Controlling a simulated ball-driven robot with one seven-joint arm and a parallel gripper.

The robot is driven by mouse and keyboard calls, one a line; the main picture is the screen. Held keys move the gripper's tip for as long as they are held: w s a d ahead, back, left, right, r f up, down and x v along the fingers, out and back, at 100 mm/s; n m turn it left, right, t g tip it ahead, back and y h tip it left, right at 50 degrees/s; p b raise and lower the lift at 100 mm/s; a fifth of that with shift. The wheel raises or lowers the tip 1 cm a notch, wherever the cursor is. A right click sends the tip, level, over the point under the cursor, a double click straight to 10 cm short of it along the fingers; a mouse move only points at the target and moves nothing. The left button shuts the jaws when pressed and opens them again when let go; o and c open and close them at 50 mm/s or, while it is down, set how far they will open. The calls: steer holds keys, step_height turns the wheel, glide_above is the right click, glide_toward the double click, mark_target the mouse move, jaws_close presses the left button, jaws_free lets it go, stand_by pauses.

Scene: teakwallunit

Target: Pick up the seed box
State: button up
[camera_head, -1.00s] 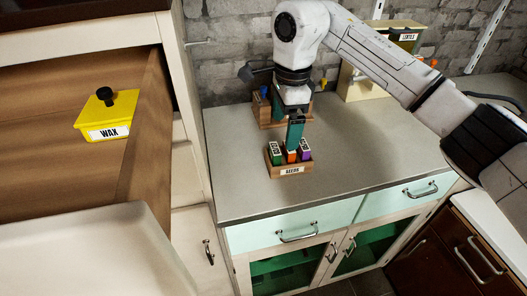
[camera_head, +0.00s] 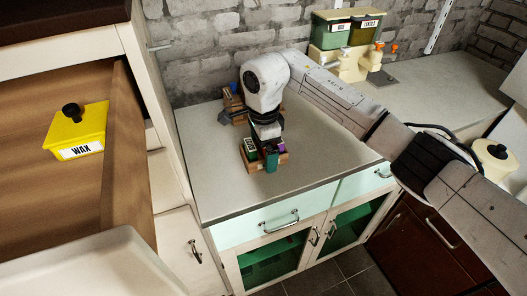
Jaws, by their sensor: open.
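The seed box (camera_head: 250,165) is a small wooden tray holding upright seed packets, green at the left and purple at the right. It stands on the grey counter (camera_head: 215,190), near the middle of its front part. Its front label is mostly hidden behind my gripper. My gripper (camera_head: 271,162) points down with teal fingers in front of the box as seen from here. The fingers overlap the middle of the box, and I cannot tell whether they touch it. My gripper is open, and nothing is seen held in it.
Another wooden holder (camera_head: 232,104) stands behind, near the brick wall. At the left, a yellow wax box (camera_head: 78,132) sits in an open drawer. Food dispensers (camera_head: 345,40) stand at the back right, and a cream jar (camera_head: 495,160) at the far right. Counter around the seed box is clear.

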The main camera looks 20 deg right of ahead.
steer(key=shift+f, duration=0.2)
steer(key=shift+r, duration=0.1)
steer(key=c, duration=1.4)
steer(key=shift+r, duration=0.1)
